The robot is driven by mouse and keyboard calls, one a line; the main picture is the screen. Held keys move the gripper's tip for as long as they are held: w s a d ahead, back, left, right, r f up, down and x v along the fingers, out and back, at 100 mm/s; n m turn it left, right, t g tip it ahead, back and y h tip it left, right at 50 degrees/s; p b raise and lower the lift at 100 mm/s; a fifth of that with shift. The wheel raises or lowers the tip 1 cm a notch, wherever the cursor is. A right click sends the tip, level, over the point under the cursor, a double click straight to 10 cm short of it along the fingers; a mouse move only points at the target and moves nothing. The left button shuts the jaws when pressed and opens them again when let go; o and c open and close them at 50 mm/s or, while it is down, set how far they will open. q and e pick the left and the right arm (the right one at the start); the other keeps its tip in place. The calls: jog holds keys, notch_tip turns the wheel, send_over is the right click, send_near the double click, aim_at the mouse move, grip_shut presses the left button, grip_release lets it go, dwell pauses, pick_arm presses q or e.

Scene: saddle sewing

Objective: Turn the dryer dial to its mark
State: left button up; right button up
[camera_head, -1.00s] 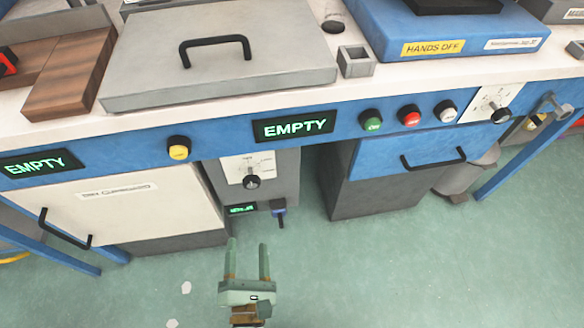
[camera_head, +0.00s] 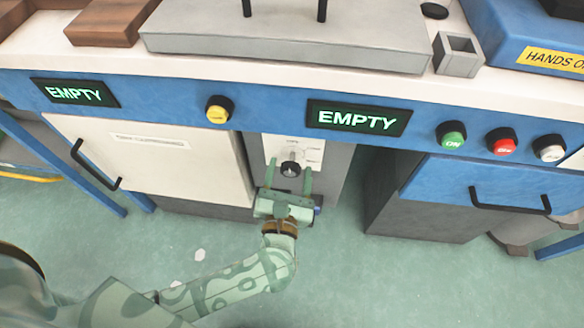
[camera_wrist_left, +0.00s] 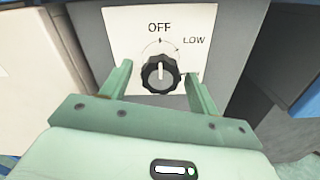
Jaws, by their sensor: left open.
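The dryer dial is a black ridged knob (camera_head: 290,169) on a white plate (camera_head: 310,150) on the front of a grey unit below the bench. In the left wrist view the dial (camera_wrist_left: 160,74) has a pale pointer line pointing up toward OFF; LOW is marked to the upper right, and a further label at the right is partly hidden by a finger. My left gripper (camera_head: 289,178) is open, its green fingers on either side of the dial and just below it in the head view. In the left wrist view the fingers (camera_wrist_left: 160,85) flank the dial with gaps. My right gripper is not in view.
A white cupboard (camera_head: 150,165) with a black handle is left of the dial. A blue drawer (camera_head: 460,185) is to the right. Above are an EMPTY display (camera_head: 358,118), a yellow button (camera_head: 218,109) and green, red and white buttons. Green floor lies below.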

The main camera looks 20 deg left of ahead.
pick_arm(q)
jog(key=shift+w+a, duration=0.15)
jog(key=shift+w, duration=0.4)
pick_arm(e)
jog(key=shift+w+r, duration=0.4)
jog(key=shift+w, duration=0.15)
pick_arm(q)
jog(key=c, duration=1)
